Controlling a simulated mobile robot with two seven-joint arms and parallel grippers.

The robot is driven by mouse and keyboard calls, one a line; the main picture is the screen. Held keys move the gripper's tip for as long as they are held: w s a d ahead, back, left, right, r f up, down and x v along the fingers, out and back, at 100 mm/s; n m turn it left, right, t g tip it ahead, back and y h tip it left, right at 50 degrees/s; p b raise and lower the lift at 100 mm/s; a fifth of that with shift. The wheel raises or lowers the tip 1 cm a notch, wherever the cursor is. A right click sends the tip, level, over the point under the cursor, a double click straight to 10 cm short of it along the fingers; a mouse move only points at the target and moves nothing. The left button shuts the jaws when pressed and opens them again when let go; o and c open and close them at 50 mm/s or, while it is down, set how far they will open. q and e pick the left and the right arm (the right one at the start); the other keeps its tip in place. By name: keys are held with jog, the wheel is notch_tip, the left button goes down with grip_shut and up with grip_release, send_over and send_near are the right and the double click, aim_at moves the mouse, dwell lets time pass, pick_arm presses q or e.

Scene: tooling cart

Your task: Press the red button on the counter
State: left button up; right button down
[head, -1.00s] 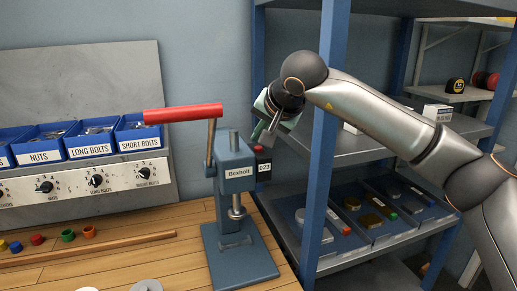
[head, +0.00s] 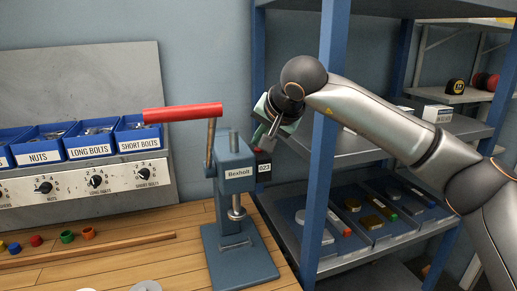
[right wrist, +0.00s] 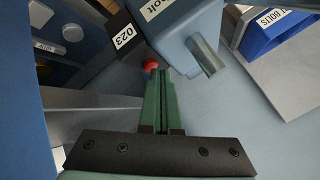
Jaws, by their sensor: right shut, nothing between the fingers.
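The counter (head: 264,168) is a small black box on the right side of the blue-grey press (head: 233,182), and its white label or display reads 023. In the right wrist view the counter (right wrist: 125,38) carries a round red button (right wrist: 150,65). My right gripper (head: 259,143) is shut and empty, with its green fingers pointing down at the counter's top. In the right wrist view the fingertips are right at the button and partly overlap it; I cannot tell whether they touch. In the head view the fingers mostly hide the button. My left gripper is not in view.
The press has a red-handled lever (head: 183,112) close to the left of my right gripper. Blue bolt bins (head: 88,152) sit at the left. The wooden bench (head: 120,262) has small coloured rings.

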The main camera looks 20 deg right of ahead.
jog(key=shift+f, duration=0.2)
dwell(0.3)
jog(key=shift+r+p, duration=0.7)
jog(key=shift+r, duration=0.2)
notch_tip(320, 180, up, 3)
jog(key=shift+f+p, duration=0.15)
jog(key=shift+p, duration=1.05)
notch_tip(320, 180, up, 2)
jog(key=shift+r+p, duration=0.15)
jog(key=shift+p, duration=0.15)
